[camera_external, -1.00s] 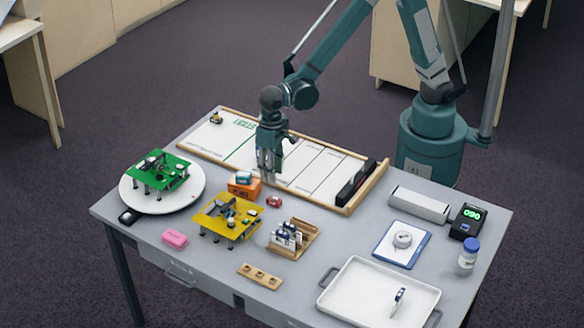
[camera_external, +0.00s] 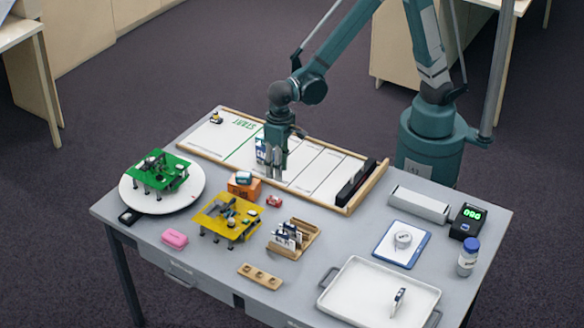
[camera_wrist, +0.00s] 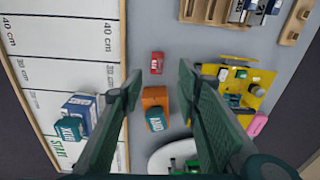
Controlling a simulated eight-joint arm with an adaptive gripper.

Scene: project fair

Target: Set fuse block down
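The small red block with a white label, likely the fuse block (camera_external: 274,201), lies on the grey table right of an orange box (camera_external: 246,191); its lettering is too small to read. It also shows in the wrist view (camera_wrist: 157,62), ahead of the fingers and apart from them. My gripper (camera_external: 275,176) hangs above the near part of the ruled white board. In the wrist view its two fingers (camera_wrist: 160,85) stand wide apart with nothing held between them.
A teal AND block (camera_wrist: 155,119) sits on the orange box. A blue-and-white box (camera_wrist: 84,108) and an XOR block (camera_wrist: 69,129) are at the board (camera_external: 318,172). A yellow platform (camera_external: 229,219) and card rack (camera_external: 296,250) stand nearby.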

